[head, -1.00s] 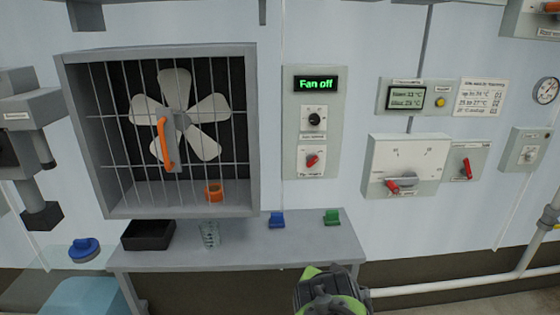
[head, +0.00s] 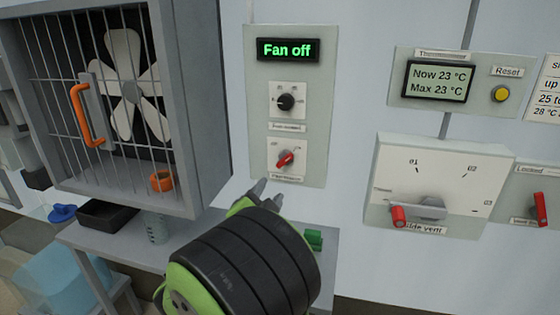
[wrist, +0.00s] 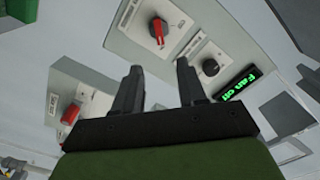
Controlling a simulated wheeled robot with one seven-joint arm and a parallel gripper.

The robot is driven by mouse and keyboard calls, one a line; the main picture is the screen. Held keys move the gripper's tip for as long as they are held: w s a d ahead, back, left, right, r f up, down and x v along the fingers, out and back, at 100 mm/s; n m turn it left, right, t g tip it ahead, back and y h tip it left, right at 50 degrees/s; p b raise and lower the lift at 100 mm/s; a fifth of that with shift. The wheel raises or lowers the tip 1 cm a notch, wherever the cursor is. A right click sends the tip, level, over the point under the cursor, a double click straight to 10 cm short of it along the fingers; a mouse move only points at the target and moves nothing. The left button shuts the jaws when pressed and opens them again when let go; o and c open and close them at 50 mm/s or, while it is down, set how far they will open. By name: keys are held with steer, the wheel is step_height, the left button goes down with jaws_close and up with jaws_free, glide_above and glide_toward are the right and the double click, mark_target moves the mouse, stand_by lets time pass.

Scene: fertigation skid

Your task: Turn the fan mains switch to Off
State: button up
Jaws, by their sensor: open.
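The fan panel (head: 258,130) hangs on the wall right of the caged fan. Its display (head: 288,49) reads "Fan off". Below it are a black knob (head: 286,102) and, lowest, the red mains switch (head: 285,159). The red handle slants toward the upper right; its small legends are hard to read. In the wrist view the red switch (wrist: 158,29) lies beyond the fingers. My gripper (head: 266,188) is open, just below and left of the switch in the head view, apart from it. The wrist view shows its two fingers (wrist: 158,68) spread and empty.
The fan cage (head: 185,110) juts out at left, with an orange handle (head: 88,115). A shelf (head: 110,254) below holds a black tray (head: 107,214) and a green block (head: 314,240). At right are a vent dial panel (head: 440,170) and a thermometer panel (head: 400,92).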

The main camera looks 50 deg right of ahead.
mark_target(285, 161)
steer(key=p+x, duration=0.6)
steer(key=x, duration=0.7)
steer(key=shift+d+r, duration=0.2)
steer(key=shift+d, duration=0.15)
steer(key=shift+w+d+f, duration=0.15)
steer(key=shift+w+d, duration=0.1)
steer(key=shift+d, duration=0.1)
jaws_close()
